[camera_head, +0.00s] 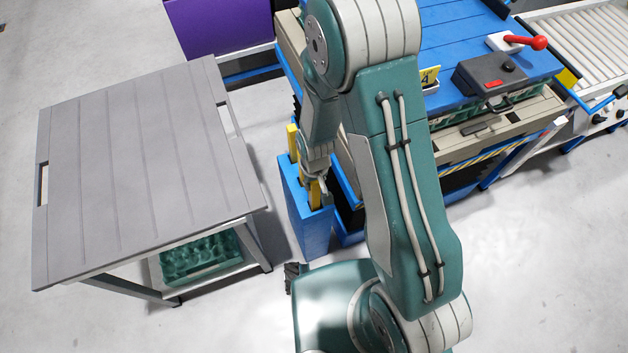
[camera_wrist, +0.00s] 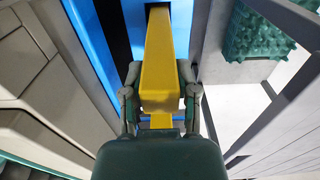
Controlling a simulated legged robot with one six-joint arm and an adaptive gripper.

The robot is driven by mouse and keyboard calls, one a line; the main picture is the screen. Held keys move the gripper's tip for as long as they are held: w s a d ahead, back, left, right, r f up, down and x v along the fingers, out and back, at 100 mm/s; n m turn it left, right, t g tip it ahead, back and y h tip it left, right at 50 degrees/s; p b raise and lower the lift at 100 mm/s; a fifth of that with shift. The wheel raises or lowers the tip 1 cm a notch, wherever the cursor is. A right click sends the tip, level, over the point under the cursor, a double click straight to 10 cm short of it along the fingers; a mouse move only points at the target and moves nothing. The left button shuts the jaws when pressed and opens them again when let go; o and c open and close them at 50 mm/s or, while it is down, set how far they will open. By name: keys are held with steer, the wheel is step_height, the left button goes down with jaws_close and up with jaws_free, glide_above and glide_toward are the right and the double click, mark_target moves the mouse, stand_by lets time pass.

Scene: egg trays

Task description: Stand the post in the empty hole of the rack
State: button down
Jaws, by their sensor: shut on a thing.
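The blue rack (camera_head: 308,228) is a tall narrow box on the floor between the grey table and the machine. A yellow post (camera_head: 292,142) stands up from its far end. My gripper (camera_head: 317,183) is at the rack's near end, shut on a second yellow post (camera_head: 314,193). In the wrist view the held post (camera_wrist: 160,65) lies between the two fingers of my gripper (camera_wrist: 160,97). Its far end meets a dark opening in the blue rack (camera_wrist: 132,12). How deep the post sits is hidden.
A grey table (camera_head: 140,165) stands at left, with a green egg tray (camera_head: 200,262) on its lower shelf; the tray also shows in the wrist view (camera_wrist: 258,35). The blue and beige machine (camera_head: 465,45) stands close to the rack's right. Floor is open at lower right.

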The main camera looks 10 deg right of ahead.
steer(key=shift+c, duration=1.5)
jaws_free()
step_height(320, 180, up, 12)
steer(key=shift+r, duration=0.1)
steer(key=s+d+r+m+t, duration=0.1)
steer(key=d+r, duration=0.2)
steer(key=r, duration=0.4)
steer(key=s+d+r+t, duration=0.1)
steer(key=d+r+t, duration=0.1)
steer(key=r, duration=0.5)
steer(key=s+d+r+m+t, duration=0.2)
steer(key=s+d+r, duration=0.4)
steer(key=s+r, duration=0.4)
steer(key=shift+s+r+t, duration=0.3)
steer(key=shift+r, duration=0.15)
